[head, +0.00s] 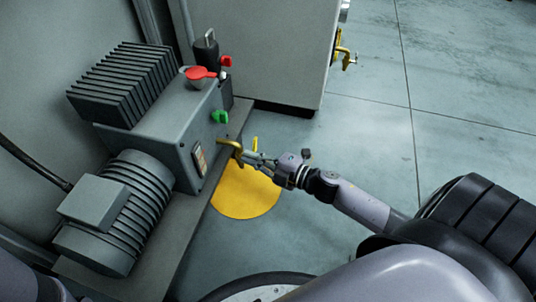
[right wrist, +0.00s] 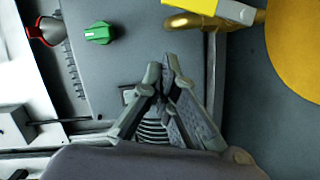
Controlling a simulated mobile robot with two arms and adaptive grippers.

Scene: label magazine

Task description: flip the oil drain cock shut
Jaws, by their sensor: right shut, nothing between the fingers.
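The oil drain cock is a brass spout (head: 231,145) low on the end face of the grey pump housing (head: 170,125), with a yellow lever (head: 255,143) beside it. In the right wrist view the yellow lever (right wrist: 190,5) and brass body (right wrist: 187,21) are at the top, partly cut off by the edge. My right gripper (head: 249,157) is shut and empty, close to the spout in the head view. In the wrist view its fingertips (right wrist: 166,75) meet below the cock, apart from the lever in the picture. My left gripper is out of view.
A green knob (head: 219,116) and a red-lidded filler (head: 200,73) are on the pump housing. A finned motor (head: 125,205) is on the left. A yellow disc (head: 245,195) is on the floor below the cock. A grey cabinet (head: 285,45) stands behind; floor to the right is clear.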

